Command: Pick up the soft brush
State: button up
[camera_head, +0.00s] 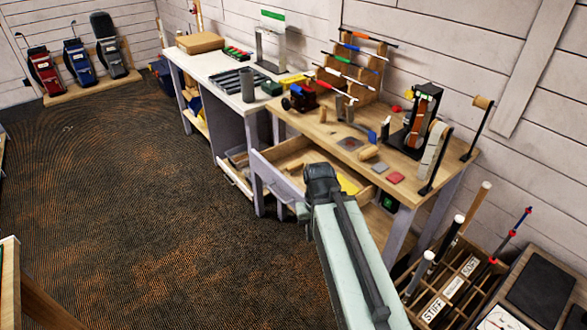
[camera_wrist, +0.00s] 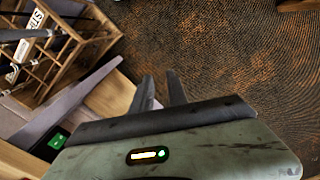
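I cannot pick out the soft brush for certain in either view. Small items lie on the wooden workbench (camera_head: 408,166), among them a tan wooden piece (camera_head: 369,153) and a small blue-ended item (camera_head: 371,137); they are too small to identify surely. In the wrist view my gripper (camera_wrist: 160,84) has its two dark fingers apart, with nothing seen between them. In the head view my arm reaches up to the open drawer (camera_head: 268,172) at the bench front; the fingers cannot be made out clearly there.
A yellow item (camera_head: 347,185) lies in or below the drawer, partly behind my arm. A divided wooden bin (camera_head: 460,285) of club shafts stands at the lower right; it also shows in the wrist view (camera_wrist: 75,52). The dark carpet (camera_head: 150,200) at left is clear.

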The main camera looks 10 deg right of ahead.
aim_at(298, 165)
jog(key=u, duration=0.6)
jog(key=i, duration=0.95)
jog(key=u, duration=1.4)
